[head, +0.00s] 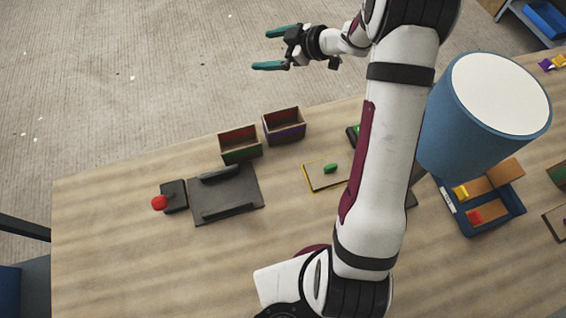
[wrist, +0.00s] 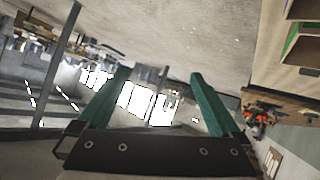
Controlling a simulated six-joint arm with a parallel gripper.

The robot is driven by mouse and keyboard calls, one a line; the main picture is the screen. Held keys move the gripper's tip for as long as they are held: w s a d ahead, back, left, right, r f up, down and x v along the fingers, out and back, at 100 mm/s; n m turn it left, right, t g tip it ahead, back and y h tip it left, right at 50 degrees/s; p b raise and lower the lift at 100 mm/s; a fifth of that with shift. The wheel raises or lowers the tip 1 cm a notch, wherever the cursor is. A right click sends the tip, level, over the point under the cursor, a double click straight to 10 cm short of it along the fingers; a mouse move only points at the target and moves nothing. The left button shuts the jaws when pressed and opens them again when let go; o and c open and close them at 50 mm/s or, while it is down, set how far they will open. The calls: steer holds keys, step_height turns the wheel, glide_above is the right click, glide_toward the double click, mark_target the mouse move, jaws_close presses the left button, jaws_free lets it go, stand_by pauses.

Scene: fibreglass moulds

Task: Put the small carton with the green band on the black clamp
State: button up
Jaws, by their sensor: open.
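An open brown carton with a green band (head: 240,152) stands upright near the back edge of the table, left of a similar carton with a purple band. A carton with green on it also shows at the upper right of the wrist view (wrist: 302,46). A dark plate with raised black bars (head: 232,192), which looks like the black clamp, lies just in front of the green-banded carton; its top looks empty. My gripper (head: 268,49) has teal fingers, open and empty, beyond the table's back edge and well away from the carton. Its fingers also show in the wrist view (wrist: 160,75).
The purple-banded carton (head: 286,128) stands close beside the green-banded one. A black box with a red button (head: 160,203) is left of the plate. A yellow-edged board (head: 318,179) bears a green piece. A blue lampshade-like drum (head: 470,130) and blue tray (head: 487,222) are at right.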

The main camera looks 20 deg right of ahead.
steer(key=w+d+r+m+t+h, duration=0.1)
steer(key=d+r+m+t+h, duration=0.3)
steer(key=r, duration=0.3)
steer(key=s+d+r+m+g+h, duration=0.1)
steer(key=s+m+g+h, duration=0.3)
steer(key=s, duration=0.3)
steer(key=s+d+r+m+g+h, duration=0.2)
steer(key=s+m+h, duration=0.1)
steer(key=s+m, duration=0.3)
steer(key=s+a+f+m+g+y, duration=0.1)
steer(key=s+a+g, duration=0.1)
steer(key=s+a, duration=0.3)
steer(key=s+a+f+m+g+y, duration=0.1)
steer(key=s+a, duration=0.4)
steer(key=s, duration=0.7)
steer(key=s+a+f+m+g+y, duration=0.1)
steer(key=s+a+g+y, duration=0.2)
steer(key=s, duration=0.6)
steer(key=shift+s+a+f+m+g, duration=0.2)
steer(key=shift+a+f+m+g, duration=0.25)
steer(key=shift+a, duration=0.45)
steer(key=shift+r, duration=0.1)
